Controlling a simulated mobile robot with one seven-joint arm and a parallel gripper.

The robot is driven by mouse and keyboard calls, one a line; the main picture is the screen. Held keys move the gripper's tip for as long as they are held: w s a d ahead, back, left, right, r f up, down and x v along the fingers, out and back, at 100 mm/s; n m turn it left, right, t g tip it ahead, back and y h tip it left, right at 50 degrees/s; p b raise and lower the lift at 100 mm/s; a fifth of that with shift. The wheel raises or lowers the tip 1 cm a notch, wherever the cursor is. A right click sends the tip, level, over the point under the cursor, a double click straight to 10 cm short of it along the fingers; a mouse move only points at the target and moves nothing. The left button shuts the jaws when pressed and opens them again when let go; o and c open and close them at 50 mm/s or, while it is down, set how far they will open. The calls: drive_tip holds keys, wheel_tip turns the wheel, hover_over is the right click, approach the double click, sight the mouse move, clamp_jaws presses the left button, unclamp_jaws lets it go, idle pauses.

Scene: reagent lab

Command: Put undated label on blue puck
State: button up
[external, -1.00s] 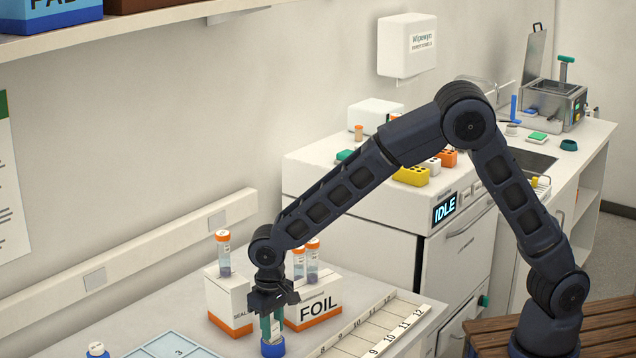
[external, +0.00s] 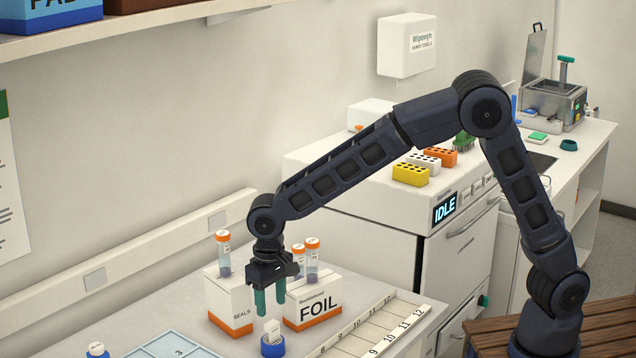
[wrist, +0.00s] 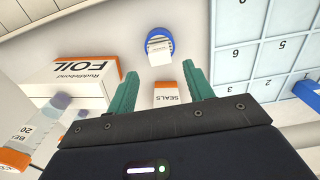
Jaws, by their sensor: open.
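The blue puck (external: 272,349) sits on the bench in front of the FOIL box. A small white label piece (external: 272,331) stands upright on it. The wrist view shows the same blue puck (wrist: 158,33) from above, with the white label (wrist: 159,52) on it; whether it bears a date is not legible. My gripper (external: 271,306) is open and empty, its teal fingers just above the label and apart from it. In the wrist view the fingers (wrist: 160,78) are spread, with the puck beyond their tips.
The FOIL box (external: 316,302) and the SEALS box (external: 228,302) stand close behind, with orange-capped tubes (external: 224,255) on top. A numbered tray (external: 170,345) lies to the left and a numbered strip (external: 375,330) to the right. A small blue-and-white item (external: 97,350) is at lower left.

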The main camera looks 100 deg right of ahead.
sight(273, 323)
drive_tip(key=s+a+r+n+t, duration=0.1)
drive_tip(key=s+r+n, duration=0.1)
drive_tip(key=s+r, duration=0.75)
drive_tip(key=s+a+r+n+t, duration=0.1)
drive_tip(key=s+a+r+n, duration=0.1)
drive_tip(key=s+r, duration=0.8)
drive_tip(key=s+a+f+n+t, duration=0.1)
drive_tip(key=s+n, duration=0.1)
drive_tip(key=s, duration=1.1)
drive_tip(key=s+a+f+n+t, duration=0.1)
drive_tip(key=s+n, duration=0.2)
drive_tip(key=s, duration=1)
drive_tip(key=shift+s+a+f+t, duration=0.15)
drive_tip(key=shift+a+f+t, duration=0.15)
drive_tip(key=shift+a+f, duration=0.05)
